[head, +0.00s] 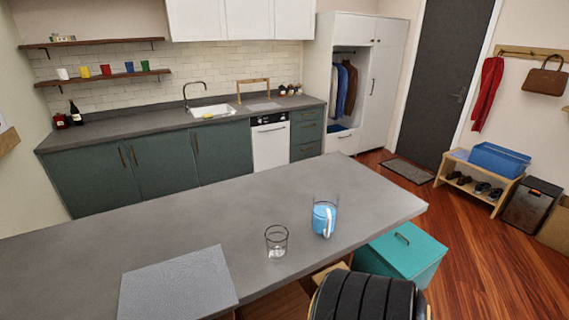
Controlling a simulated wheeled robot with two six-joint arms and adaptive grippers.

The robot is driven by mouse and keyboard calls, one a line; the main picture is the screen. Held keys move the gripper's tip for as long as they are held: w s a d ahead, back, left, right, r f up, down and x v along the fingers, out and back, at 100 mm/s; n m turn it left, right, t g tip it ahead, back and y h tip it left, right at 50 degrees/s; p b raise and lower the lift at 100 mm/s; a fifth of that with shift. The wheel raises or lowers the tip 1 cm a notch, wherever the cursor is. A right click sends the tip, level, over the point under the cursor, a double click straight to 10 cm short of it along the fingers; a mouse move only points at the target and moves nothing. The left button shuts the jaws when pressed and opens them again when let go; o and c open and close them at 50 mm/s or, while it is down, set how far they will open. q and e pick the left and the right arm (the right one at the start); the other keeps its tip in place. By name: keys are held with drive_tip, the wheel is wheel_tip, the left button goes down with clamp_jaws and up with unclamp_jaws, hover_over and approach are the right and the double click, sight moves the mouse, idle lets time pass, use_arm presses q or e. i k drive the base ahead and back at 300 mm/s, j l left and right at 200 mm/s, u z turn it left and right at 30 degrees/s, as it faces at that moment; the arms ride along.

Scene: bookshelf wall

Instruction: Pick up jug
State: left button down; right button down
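A jug (323,219) stands upright on the grey counter, near its right end. It has a clear upper part, a light blue lower part that may be liquid, and a pale handle facing the camera. A clear empty-looking glass (276,243) stands to its left, apart from it. Neither of my grippers is in the head view.
A grey mat (178,286) lies at the counter's front left. A teal box (402,252) and a dark rounded object (368,298) are below the counter's right front edge. The counter (190,222) is clear behind and left of the jug.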

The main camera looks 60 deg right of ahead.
sight(325, 202)
drive_tip(key=z, duration=2.35)
drive_tip(key=j+u, duration=0.15)
drive_tip(key=j, duration=0.3)
